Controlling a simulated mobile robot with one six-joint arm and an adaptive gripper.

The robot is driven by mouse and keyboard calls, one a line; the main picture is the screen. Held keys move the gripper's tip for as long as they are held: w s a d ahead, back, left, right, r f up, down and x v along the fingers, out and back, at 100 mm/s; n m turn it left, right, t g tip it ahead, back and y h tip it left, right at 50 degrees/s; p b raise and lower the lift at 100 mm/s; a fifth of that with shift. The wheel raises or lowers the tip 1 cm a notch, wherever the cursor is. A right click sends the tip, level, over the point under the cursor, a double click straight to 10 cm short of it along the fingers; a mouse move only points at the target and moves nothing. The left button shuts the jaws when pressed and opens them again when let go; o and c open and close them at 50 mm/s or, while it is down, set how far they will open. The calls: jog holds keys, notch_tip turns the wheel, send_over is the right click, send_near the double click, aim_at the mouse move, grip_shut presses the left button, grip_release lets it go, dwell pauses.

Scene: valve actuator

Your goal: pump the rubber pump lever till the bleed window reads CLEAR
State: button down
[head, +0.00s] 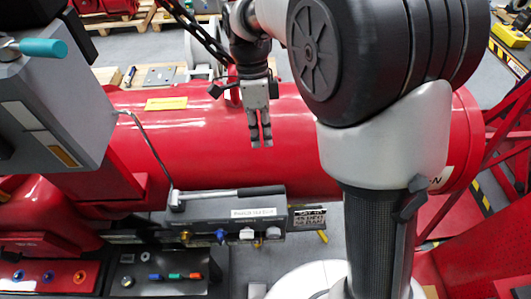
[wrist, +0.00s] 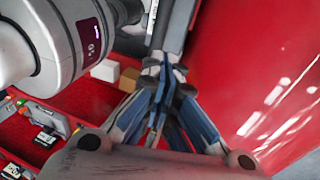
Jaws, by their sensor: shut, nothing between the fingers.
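The pump lever (head: 261,190) lies nearly level, a silver rod with a black rubber grip at its right end. It runs along the top of a grey panel (head: 215,212) in front of the big red cylinder. My gripper (head: 260,143) points down in front of the cylinder, above and apart from the lever, its two fingers together and empty. The fingers also show close up in the wrist view (wrist: 162,72), where I cannot make out the lever. I cannot tell which part is the bleed window, and I read no CLEAR anywhere.
The red cylinder (head: 200,125) fills the space behind the lever. A small dark sign (head: 310,217) with white text sits right of the panel. A grey box with a teal handle (head: 43,47) stands at the upper left.

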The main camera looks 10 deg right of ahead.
aim_at(268, 187)
jog(key=b+x, duration=0.2)
jog(key=x, duration=1.1)
jog(key=shift+s+f+b, duration=0.25)
jog(key=shift+f+b, duration=0.05)
jog(key=shift+f, duration=0.05)
jog(key=shift+f, duration=0.1)
jog(key=f, duration=0.1)
jog(key=f+b, duration=0.1)
jog(key=f, duration=0.1)
jog(key=shift+d, duration=0.3)
jog(key=shift+r, duration=0.15)
